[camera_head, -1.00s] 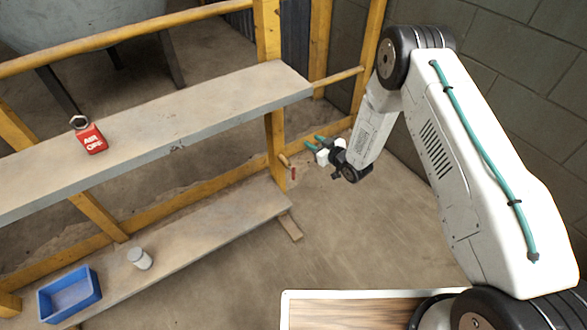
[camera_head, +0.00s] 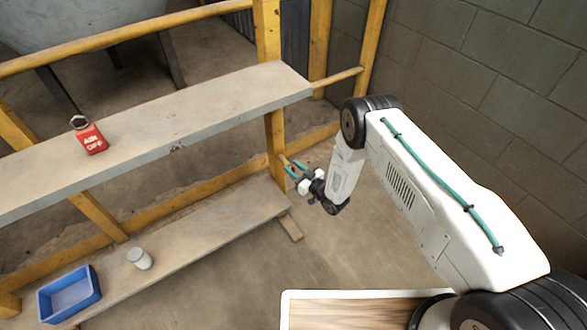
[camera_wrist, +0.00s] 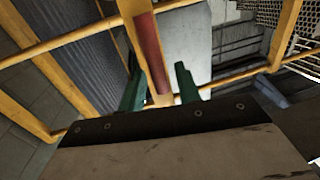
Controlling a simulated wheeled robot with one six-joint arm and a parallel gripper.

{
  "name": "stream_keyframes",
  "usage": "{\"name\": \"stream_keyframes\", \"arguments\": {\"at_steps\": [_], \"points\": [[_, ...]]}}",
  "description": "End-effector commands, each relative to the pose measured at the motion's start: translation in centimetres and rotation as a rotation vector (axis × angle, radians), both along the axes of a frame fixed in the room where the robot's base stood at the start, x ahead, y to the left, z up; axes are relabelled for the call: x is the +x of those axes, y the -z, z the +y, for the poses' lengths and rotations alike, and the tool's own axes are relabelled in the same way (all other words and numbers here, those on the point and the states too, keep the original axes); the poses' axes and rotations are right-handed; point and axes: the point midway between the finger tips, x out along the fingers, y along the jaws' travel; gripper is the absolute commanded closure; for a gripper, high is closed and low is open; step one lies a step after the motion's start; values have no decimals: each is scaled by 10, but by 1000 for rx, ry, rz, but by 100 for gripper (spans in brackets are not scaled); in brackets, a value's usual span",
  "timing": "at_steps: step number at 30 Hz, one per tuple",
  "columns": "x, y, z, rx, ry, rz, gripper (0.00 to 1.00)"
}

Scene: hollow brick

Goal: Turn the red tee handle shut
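The red tee handle (camera_wrist: 148,45) shows in the wrist view as a long red bar, with a yellow wooden post behind it. My gripper (camera_wrist: 160,78) has its two green fingers apart, one on each side of the bar's lower part in the picture. The left finger looks closer to the bar; I cannot tell whether it touches. In the head view my gripper (camera_head: 291,167) is at the yellow post beneath the right end of the upper shelf, and its fingers largely hide the handle there.
The upper shelf (camera_head: 190,117) holds a red "AIR OFF" tag (camera_head: 92,138). The lower shelf (camera_head: 190,225) holds a white cup (camera_head: 139,258) and a blue bin (camera_head: 70,293). A yellow rail (camera_wrist: 70,42) crosses near the handle. A block wall (camera_head: 500,100) stands to the right.

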Motion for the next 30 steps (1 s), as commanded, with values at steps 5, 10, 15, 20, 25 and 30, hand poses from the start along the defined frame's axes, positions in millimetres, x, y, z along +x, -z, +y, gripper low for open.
{"name": "stream_keyframes", "arguments": {"at_steps": [5,10,15,20,25,30], "points": [[4,0,4,-1,0,2,67],[4,0,4,-1,0,2,67],[4,0,4,0,0,1,100],[4,0,4,1,0,3,100],[4,0,3,26,1,19,100],[5,1,1,94,1,63,100]]}}
